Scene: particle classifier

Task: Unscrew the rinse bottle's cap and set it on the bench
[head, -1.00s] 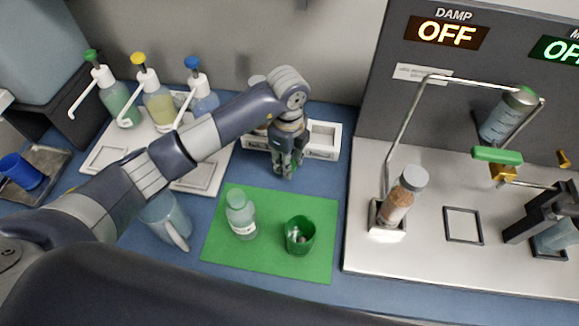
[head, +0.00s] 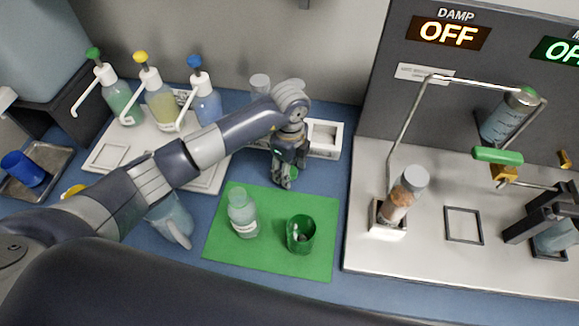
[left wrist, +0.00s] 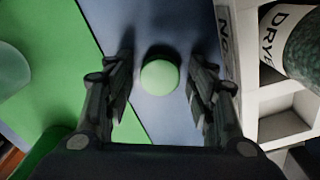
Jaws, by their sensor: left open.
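The rinse bottle (head: 243,216), pale and translucent, stands upright on the green mat (head: 223,262); its neck looks bare. A pale green round cap (left wrist: 160,77) appears to lie on the blue bench between the mat and the white rack. My left gripper (head: 287,183) is over this strip of bench, pointing down. In the left wrist view its fingers (left wrist: 160,95) are spread on either side of the cap, with gaps on both sides. In the head view the gripper mostly hides the cap. My right gripper is not in view.
A green cup (head: 301,236) with small items stands right of the bottle. The white rack (head: 326,140) is close behind my left gripper and holds bottles. Pump bottles (head: 160,107) stand on a white tray at left. A jug (head: 172,220) is left of the mat; the apparatus (head: 430,240) is at right.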

